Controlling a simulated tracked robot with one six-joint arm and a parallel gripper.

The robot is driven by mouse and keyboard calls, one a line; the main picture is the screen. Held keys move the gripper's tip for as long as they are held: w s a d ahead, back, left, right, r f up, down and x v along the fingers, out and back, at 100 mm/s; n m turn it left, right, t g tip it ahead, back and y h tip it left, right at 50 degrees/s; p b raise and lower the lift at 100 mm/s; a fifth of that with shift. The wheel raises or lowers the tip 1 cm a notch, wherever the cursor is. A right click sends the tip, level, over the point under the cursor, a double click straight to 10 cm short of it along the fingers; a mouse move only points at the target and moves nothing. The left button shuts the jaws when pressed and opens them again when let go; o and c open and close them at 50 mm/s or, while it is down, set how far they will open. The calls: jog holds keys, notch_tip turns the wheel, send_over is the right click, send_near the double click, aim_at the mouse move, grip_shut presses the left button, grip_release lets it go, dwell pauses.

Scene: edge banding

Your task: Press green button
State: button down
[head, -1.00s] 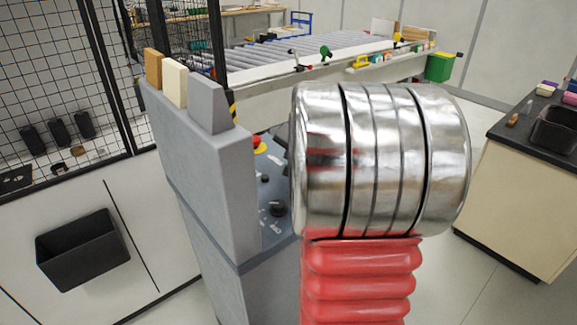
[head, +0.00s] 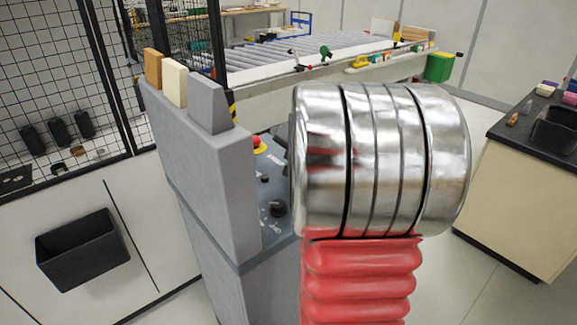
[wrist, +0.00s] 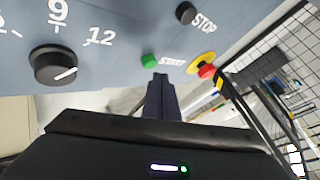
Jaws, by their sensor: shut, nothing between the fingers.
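The green button (wrist: 149,60) shows in the wrist view on the grey-blue control panel, beside the printed word START. My gripper (wrist: 160,76) is shut and empty. Its fingertips appear just below and right of the green button in the picture; I cannot tell whether they touch it. In the head view the control panel (head: 270,185) stands left of my arm, which hides part of it. The green button and my gripper cannot be seen there.
The panel also carries a black STOP button (wrist: 186,13), a red and yellow emergency stop (wrist: 203,64) and a black dial (wrist: 54,65). A roller conveyor (head: 310,55) lies behind. A counter (head: 535,140) stands at the right, with open floor before it.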

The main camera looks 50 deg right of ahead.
jog(key=shift+f, duration=0.2)
jog(key=shift+f, duration=0.2)
